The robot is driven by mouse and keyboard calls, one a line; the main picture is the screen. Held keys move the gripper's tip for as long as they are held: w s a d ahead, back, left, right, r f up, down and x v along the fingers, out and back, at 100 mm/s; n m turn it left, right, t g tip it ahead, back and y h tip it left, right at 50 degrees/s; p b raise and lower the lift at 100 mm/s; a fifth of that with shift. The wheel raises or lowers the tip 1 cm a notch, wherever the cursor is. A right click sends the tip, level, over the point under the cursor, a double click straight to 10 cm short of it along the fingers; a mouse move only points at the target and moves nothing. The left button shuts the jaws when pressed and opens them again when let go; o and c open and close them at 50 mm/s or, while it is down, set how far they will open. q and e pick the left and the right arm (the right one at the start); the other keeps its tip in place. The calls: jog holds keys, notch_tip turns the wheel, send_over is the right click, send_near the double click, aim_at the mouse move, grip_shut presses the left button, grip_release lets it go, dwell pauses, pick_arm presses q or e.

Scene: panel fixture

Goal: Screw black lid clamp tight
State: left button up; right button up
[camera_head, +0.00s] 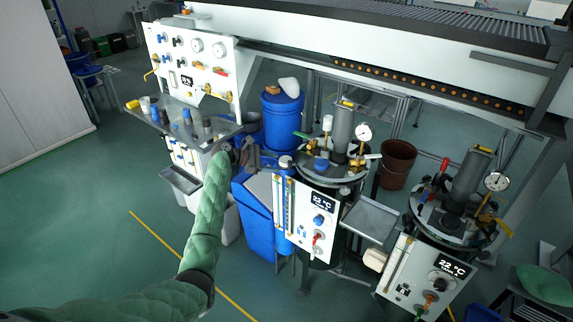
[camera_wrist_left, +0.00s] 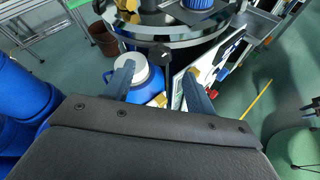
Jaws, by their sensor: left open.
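A small black clamp knob (camera_wrist_left: 164,52) sits on the near rim of a round metal vessel lid (camera_wrist_left: 168,32) in the left wrist view. My left gripper (camera_wrist_left: 160,72) is open, its two fingers pointing toward the knob with a gap in front of it. Nothing is held between the fingers. In the head view my left gripper (camera_head: 265,157) is left of the middle vessel's lid (camera_head: 350,174). I cannot clearly pick out the same knob there. My right gripper is not in view.
A blue bottle with a white cap (camera_wrist_left: 133,68) stands below the lid, close to my left finger. A control panel (camera_head: 316,225) fronts the vessel. A second vessel (camera_head: 437,228) stands to the right. A valve board (camera_head: 192,60) is at left. Green floor is open at lower left.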

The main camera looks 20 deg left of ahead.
aim_at(288, 166)
pick_arm(q)
jog(key=shift+p+x, duration=0.8)
jog(key=shift+x, duration=2.35)
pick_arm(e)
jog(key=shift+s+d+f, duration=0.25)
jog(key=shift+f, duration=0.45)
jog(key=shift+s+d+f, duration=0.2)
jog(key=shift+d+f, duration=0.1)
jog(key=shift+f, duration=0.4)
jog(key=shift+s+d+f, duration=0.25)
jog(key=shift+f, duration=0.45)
pick_arm(q)
jog(key=shift+c, duration=0.3)
jog(key=c, duration=0.9)
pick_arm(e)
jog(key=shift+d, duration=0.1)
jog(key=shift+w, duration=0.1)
